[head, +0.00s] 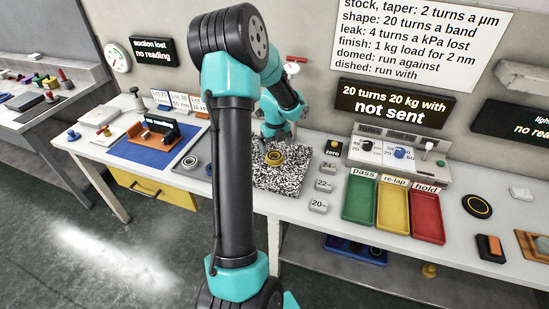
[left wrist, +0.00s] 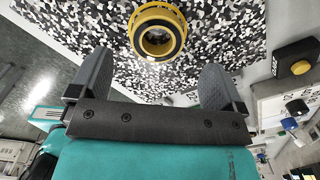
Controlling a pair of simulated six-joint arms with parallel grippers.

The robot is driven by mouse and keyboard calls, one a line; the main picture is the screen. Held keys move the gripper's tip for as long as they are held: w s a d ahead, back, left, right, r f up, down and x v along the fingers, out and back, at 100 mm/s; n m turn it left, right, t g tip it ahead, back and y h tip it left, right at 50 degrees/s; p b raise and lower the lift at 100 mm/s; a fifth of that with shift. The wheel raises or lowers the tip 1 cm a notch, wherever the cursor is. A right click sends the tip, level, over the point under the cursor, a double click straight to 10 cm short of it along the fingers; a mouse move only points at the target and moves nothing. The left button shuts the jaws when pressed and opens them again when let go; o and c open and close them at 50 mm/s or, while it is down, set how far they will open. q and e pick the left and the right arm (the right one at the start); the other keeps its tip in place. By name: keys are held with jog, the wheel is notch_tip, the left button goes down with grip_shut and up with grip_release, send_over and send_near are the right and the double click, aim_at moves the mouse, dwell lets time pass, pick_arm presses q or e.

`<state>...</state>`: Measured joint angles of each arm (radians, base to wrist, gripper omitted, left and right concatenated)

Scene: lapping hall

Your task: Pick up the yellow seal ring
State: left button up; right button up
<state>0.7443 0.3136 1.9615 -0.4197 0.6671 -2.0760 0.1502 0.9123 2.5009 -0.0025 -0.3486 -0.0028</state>
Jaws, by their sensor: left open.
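The yellow seal ring (head: 274,160) lies on a black-and-white speckled plate (head: 283,183) on the bench. In the left wrist view the yellow ring (left wrist: 158,13) is at the top centre, with a dark band inside its yellow rim. My left gripper (head: 274,136) is just behind and above the ring in the head view. In the left wrist view its two fingers (left wrist: 155,77) are spread apart with nothing between them, and the ring is beyond the tips. My right gripper is not in view.
Small grey weights (head: 323,185) stand right of the plate. Green, yellow and red trays (head: 426,228) lie further right, below a control box (head: 400,160). A blue mat (head: 137,153) and a round grey part (head: 190,163) are to the left. A black disc (head: 476,206) lies far right.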

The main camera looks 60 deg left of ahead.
aim_at(275, 154)
pick_arm(q)
jog(key=shift+s+d+f, duration=0.1)
jog(key=shift+s+f, duration=0.05)
jog(key=shift+f, duration=2.4)
jog(key=shift+c, duration=0.2)
jog(key=c, duration=1)
jog(key=shift+r, duration=1.8)
jog(key=s+d, duration=0.2)
jog(key=d, duration=0.2)
jog(key=s+d+r, duration=0.1)
jog(key=s+d, duration=0.2)
jog(key=d, duration=0.2)
jog(key=s+d, duration=0.2)
jog(key=d, duration=0.3)
jog(key=shift+s+r, duration=0.2)
jog(key=shift+s, duration=0.05)
